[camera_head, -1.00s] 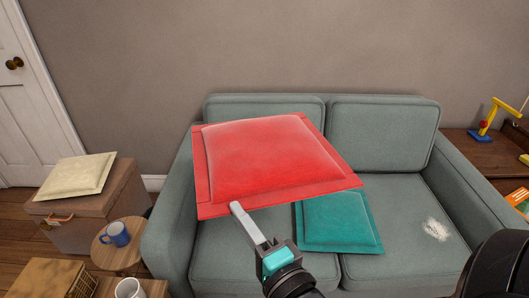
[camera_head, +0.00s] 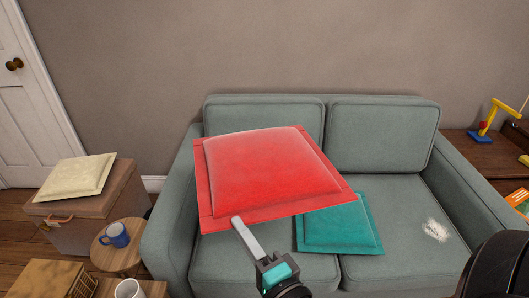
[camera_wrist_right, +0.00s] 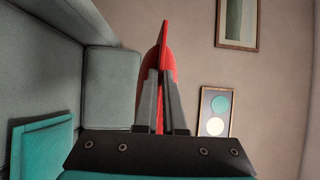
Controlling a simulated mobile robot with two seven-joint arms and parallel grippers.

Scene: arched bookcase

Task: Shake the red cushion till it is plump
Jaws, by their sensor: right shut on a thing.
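The red cushion (camera_head: 268,172) is held in the air above the left part of the sofa, its middle raised and rounded inside a flat border. My right gripper (camera_head: 237,222) is shut on the cushion's near edge. In the right wrist view the cushion (camera_wrist_right: 166,60) shows edge-on, gripped between the two fingers (camera_wrist_right: 160,100). Part of the cushion's edge is hidden by the finger. My left gripper is not in view.
A teal cushion (camera_head: 337,228) lies on the grey-green sofa (camera_head: 385,220), which has a pale patch (camera_head: 435,230) on its right seat. A cream cushion (camera_head: 75,177) lies on a brown chest (camera_head: 95,215). A blue mug (camera_head: 117,235) stands on a round stool (camera_head: 122,258). White mug (camera_head: 129,289) is at the bottom edge.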

